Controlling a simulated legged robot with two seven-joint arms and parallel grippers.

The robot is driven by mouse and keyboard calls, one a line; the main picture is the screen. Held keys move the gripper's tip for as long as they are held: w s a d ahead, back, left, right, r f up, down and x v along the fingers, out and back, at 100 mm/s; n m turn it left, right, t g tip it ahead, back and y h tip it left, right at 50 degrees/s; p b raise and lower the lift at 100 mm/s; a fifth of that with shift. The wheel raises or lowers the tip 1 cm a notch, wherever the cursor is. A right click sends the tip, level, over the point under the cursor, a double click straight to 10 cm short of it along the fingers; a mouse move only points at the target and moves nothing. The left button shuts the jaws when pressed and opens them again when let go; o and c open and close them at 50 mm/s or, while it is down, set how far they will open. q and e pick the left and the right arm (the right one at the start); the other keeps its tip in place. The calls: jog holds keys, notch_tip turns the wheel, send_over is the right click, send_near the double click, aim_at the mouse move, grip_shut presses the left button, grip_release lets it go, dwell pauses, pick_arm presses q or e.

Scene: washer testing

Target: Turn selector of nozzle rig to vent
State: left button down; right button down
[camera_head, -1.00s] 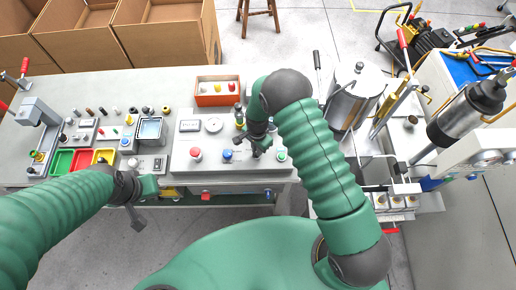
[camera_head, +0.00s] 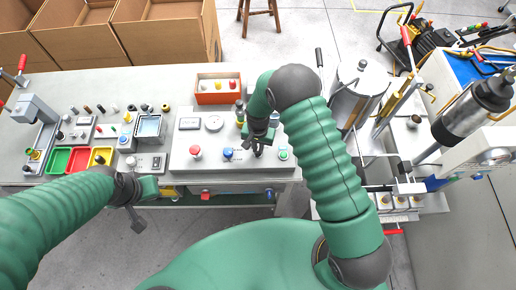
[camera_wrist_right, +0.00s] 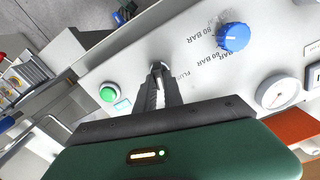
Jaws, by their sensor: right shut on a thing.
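The nozzle rig is a light grey panel (camera_head: 182,160) at the front middle of the bench. It carries a red button (camera_head: 196,151), a blue knob (camera_head: 228,154) and a green button (camera_head: 283,155). My right gripper (camera_head: 258,151) is over the panel between the blue knob and green button. In the right wrist view its fingertips (camera_wrist_right: 158,70) are closed on the small selector, beside partly covered lettering starting "FLU". The fingers hide most of the selector, so its pointing direction cannot be told. My left gripper (camera_head: 137,220) hangs at the bench's front edge, away from the rig.
A gauge (camera_head: 214,123) sits at the panel's back. An orange-red box (camera_head: 218,97) stands behind the panel. Red, green and yellow trays (camera_head: 78,159) lie to the left. A metal tank (camera_head: 357,95) and other machines stand at the right.

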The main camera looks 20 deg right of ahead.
aim_at(258, 148)
jog(key=shift+w+r+n+b, duration=0.15)
jog(key=shift+n+b, duration=0.1)
jog(key=shift+n, duration=0.5)
jog(key=shift+w+f+n+b, duration=0.1)
jog(key=shift+n+b, duration=0.1)
jog(key=shift+n, duration=0.55)
jog(key=shift+r, duration=0.1)
jog(key=c, duration=1.8)
grip_release()
jog(key=o, duration=0.3)
jog(key=shift+o, duration=0.2)
jog(key=shift+s, duration=0.1)
notch_tip(258, 148, up, 16)
jog(key=b, duration=0.2)
jog(key=shift+r+b, duration=0.25)
jog(key=shift+b, duration=0.05)
